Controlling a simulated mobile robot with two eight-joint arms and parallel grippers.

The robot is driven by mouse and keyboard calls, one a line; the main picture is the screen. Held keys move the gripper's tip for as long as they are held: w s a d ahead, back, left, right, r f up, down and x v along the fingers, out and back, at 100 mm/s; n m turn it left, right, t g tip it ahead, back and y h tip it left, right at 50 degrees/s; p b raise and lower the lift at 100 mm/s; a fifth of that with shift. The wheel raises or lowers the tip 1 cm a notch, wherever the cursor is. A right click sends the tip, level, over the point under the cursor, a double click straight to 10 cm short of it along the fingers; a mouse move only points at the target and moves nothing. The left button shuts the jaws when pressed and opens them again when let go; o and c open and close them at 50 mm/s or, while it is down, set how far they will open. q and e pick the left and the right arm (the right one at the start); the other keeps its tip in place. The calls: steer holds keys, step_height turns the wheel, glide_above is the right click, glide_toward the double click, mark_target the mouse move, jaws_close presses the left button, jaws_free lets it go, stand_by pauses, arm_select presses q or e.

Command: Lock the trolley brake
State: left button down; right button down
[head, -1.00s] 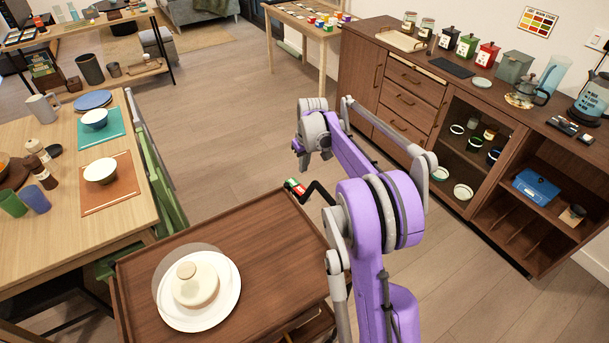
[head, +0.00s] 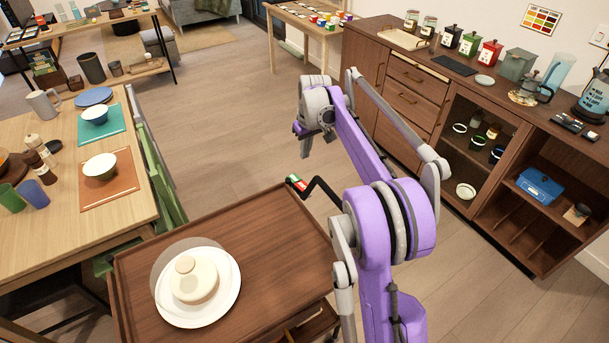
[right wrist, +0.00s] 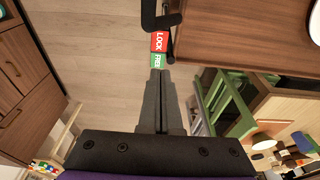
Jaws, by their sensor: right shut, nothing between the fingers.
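The wooden trolley (head: 270,240) stands in the lower middle of the head view. A black bent brake lever (head: 322,186) sticks out at its far right corner, beside a red and green label (head: 298,183). In the head view the right gripper (head: 304,145) is beyond the label. My left gripper is not in view.
A dining table (head: 60,235) with bowls and a green chair (head: 160,165) are at the left. A brown sideboard (head: 410,115) stands at the right. Bare floor (head: 235,120) lies beyond the trolley.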

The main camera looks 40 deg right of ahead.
steer(key=shift+w, duration=0.15)
glide_toward(303, 186)
steer(key=f, duration=0.1)
steer(key=w+f, duration=0.1)
steer(key=f, duration=0.3)
steer(key=shift+w+f, duration=0.15)
steer(key=shift+w, duration=0.1)
steer(key=shift+s+f, duration=0.15)
steer(key=shift+f, duration=0.35)
